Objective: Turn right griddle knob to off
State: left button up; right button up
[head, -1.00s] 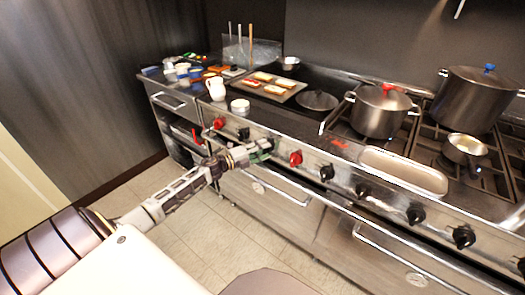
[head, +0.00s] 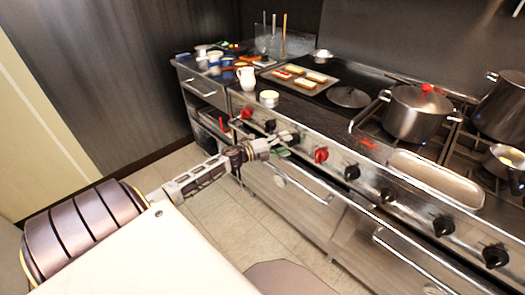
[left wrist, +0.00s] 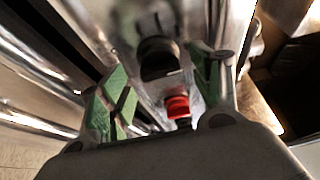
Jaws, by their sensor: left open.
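The stove's front panel (head: 384,178) carries a row of red and black knobs. Below the griddle side are a left red knob (head: 246,113) and a black knob (head: 270,125). Another red knob (head: 321,155) is just right of my left gripper (head: 288,145). The gripper is open at the panel, its tips partly hiding the knob area there. In the left wrist view, a black knob (left wrist: 158,57) lies between the green-padded fingers, with a red knob (left wrist: 178,107) below it. I cannot tell whether the fingers touch the black knob. My right gripper is out of view.
A tray of food (head: 300,79) and a dark lid (head: 349,97) lie on the griddle side. A white pitcher (head: 246,79) stands at its left. A lidded pot (head: 417,112) stands on the burners. Oven handles (head: 302,185) jut out below the panel; the floor before it is clear.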

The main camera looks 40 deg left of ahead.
pick_arm(q)
jog(key=v, duration=1)
jog(key=shift+s, duration=0.15)
dwell(0.4)
dwell(0.7)
